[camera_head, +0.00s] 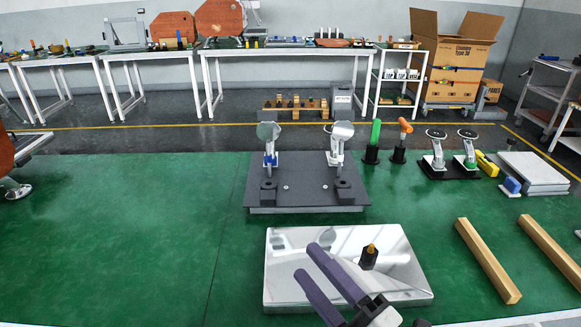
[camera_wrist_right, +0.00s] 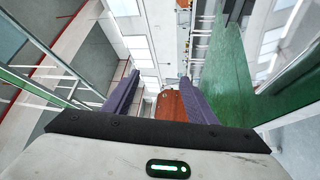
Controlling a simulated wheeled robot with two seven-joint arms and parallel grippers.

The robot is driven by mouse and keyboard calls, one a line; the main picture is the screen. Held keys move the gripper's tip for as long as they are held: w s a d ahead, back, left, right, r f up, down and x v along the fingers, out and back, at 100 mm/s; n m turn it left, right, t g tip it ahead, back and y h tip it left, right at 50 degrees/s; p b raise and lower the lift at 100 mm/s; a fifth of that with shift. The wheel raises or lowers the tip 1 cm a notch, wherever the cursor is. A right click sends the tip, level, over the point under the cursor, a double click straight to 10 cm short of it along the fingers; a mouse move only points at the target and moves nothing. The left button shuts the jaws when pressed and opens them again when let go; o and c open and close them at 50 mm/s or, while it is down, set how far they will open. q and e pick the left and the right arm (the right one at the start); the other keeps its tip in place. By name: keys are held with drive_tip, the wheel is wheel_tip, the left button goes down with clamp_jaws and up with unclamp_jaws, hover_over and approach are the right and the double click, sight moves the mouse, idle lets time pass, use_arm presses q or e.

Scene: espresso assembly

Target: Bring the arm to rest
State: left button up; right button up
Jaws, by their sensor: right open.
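My right gripper (camera_head: 308,261) comes in from the bottom of the head view, with its two purple fingers apart and nothing between them. It appears over the left and front part of a shiny silver plate (camera_head: 285,292); I cannot tell its exact height above it. In the right wrist view the open fingers (camera_wrist_right: 155,82) point towards the distant room, with no object between them. A small dark fitting with a brass top (camera_head: 369,258) stands on the silver plate, right of the fingers and apart from them. My left gripper is not in view.
A dark grey board (camera_head: 300,198) with two upright metal holders stands behind the plate. Green-handled (camera_head: 375,135) and orange-handled (camera_head: 404,128) tools stand beyond it. Two wooden bars (camera_head: 487,260) lie at the right. The green surface (camera_head: 130,240) at the left is clear.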

drive_tip(key=s+d+f+m+g+h, duration=0.2)
drive_tip(key=s+d+f+m+h, duration=0.15)
drive_tip(key=f+m, duration=0.45)
drive_tip(key=s+d+f+m+g+h, duration=0.1)
drive_tip(key=s+d+f+m+h, duration=0.1)
drive_tip(key=d+f+m+h, duration=0.6)
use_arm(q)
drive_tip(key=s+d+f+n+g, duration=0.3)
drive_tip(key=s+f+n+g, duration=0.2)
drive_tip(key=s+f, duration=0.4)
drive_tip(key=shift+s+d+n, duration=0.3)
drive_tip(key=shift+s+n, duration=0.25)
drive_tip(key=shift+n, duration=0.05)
use_arm(e)
drive_tip(key=s+f+m+g+y, duration=0.2)
drive_tip(key=s+f+m+g, duration=0.2)
drive_tip(key=s+f, duration=0.7)
drive_tip(key=shift+f+m+g, duration=0.2)
drive_tip(key=shift+m+g, duration=0.1)
drive_tip(key=shift+m, duration=0.3)
